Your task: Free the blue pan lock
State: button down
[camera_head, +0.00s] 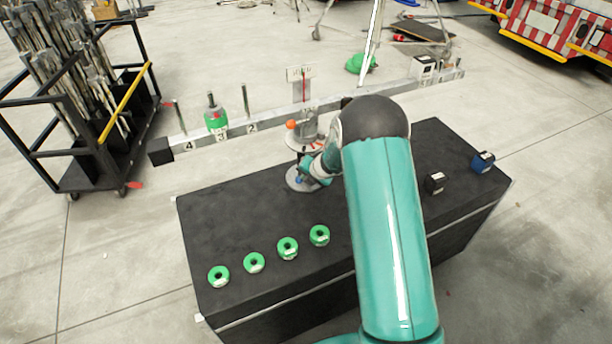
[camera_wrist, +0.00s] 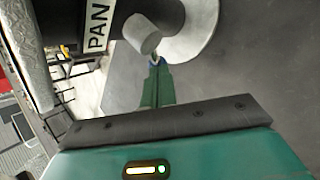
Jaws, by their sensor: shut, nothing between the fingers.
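The blue pan lock shows as a small blue spot (camera_head: 299,180) low on the stand of the balance, just above its round grey base (camera_head: 293,186). My gripper (camera_head: 307,176) is beside it, low over the black table. In the wrist view a bit of blue (camera_wrist: 156,61) shows right at the tips of my shut green fingers (camera_wrist: 157,70), close below a grey cylindrical knob (camera_wrist: 142,33). A black column with a white "PAN" label (camera_wrist: 97,25) stands beside the knob. The fingers hold nothing. The lock is mostly hidden, and I cannot tell its position.
The long beam (camera_head: 270,120) has numbered pegs and one green weight (camera_head: 215,118) on peg 3. Several green rings, one of them (camera_head: 319,235), lie on the black table (camera_head: 225,215). A black cube (camera_head: 434,183) and a blue cube (camera_head: 483,161) sit at right. A rod cart (camera_head: 90,150) stands left.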

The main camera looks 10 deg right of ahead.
jog(key=shift+a+f+h, duration=0.2)
jog(key=shift+f+h, duration=0.15)
jog(key=shift+h, duration=0.15)
jog(key=shift+d+f+n+h, duration=0.1)
jog(key=shift+n+h, duration=0.4)
jog(key=shift+h, duration=0.2)
jog(key=shift+d+t, duration=0.3)
jog(key=shift+d, duration=0.1)
jog(key=shift+w+d+f, duration=0.1)
jog(key=shift+d+f, duration=0.2)
jog(key=shift+f, duration=0.05)
jog(key=shift+d+f, duration=0.15)
jog(key=shift+r, duration=0.8)
